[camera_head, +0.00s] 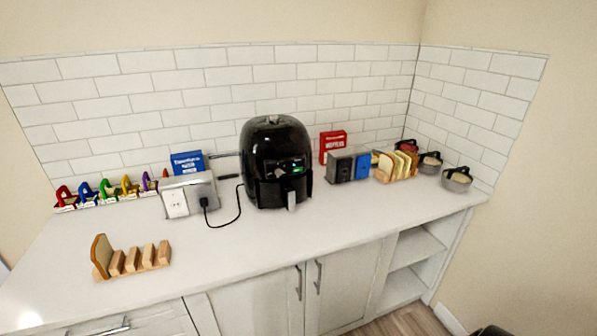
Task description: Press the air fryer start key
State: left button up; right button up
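The black air fryer (275,160) stands upright on the white counter against the tiled wall, near the middle of the view. The drawer handle (291,200) sticks out below the panel, and the drawer looks shut. A black cord runs from the fryer's left side to a metal outlet box (189,195).
The counter (240,255) is clear in front of the fryer. A wooden rack (133,260) with one bread slice stands front left. Coloured holders (105,192) line the back left. A toaster (341,167), bread rack (397,163) and pots (457,179) stand right.

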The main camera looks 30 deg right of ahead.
grip_shut()
jog(key=shift+d, duration=0.1)
dwell(1.1)
